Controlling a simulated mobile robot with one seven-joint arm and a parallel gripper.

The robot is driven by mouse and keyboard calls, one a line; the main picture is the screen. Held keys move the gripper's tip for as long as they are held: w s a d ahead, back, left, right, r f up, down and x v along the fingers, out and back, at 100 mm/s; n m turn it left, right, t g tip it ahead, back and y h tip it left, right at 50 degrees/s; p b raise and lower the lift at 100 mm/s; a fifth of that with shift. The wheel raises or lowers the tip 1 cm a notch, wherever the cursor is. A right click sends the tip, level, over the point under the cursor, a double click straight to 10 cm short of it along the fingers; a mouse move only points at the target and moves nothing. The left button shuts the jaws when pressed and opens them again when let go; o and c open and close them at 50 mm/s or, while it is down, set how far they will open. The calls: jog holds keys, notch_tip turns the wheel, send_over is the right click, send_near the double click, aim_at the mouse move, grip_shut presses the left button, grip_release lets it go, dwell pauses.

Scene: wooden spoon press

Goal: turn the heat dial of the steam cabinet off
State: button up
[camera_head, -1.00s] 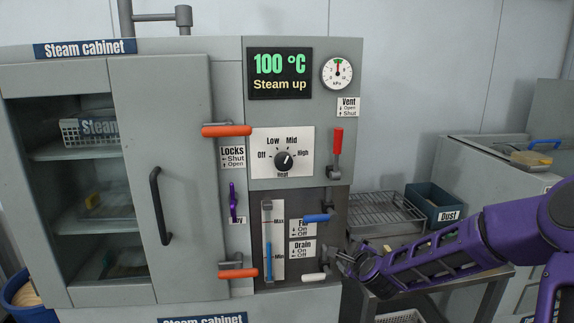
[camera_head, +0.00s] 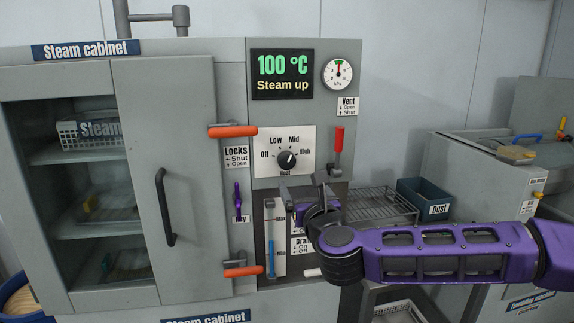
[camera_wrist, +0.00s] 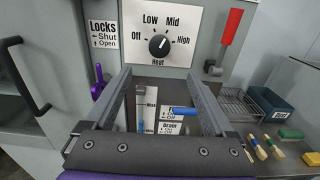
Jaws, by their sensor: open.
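The heat dial (camera_head: 286,160) is a round black knob on a white plate, marked Off, Low, Mid and High. Its white pointer is turned to the upper right, between Mid and High. The dial also shows in the wrist view (camera_wrist: 159,45), top centre. The steam cabinet (camera_head: 184,90) is grey, and its display (camera_head: 282,75) reads 100 °C, Steam up. My gripper (camera_head: 303,187) is open and empty, just below the dial plate and apart from the dial. In the wrist view its two fingers (camera_wrist: 156,76) reach up toward the dial, one on each side.
A red vent lever (camera_head: 338,140) stands right of the dial. Orange lock handles (camera_head: 232,131) and a purple key (camera_head: 237,196) are to the left. A blue fill lever (camera_wrist: 184,111) sits below, between my fingers in view. A wire rack (camera_head: 385,203) and dust bin (camera_head: 424,197) stand right.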

aim_at(288, 163)
jog(key=p+x, duration=0.1)
jog(key=x, duration=1.3)
jog(key=shift+w+a+f, duration=0.1)
jog(key=shift+w, duration=0.15)
jog(key=c, duration=1.4)
jog(key=shift+o, duration=0.2)
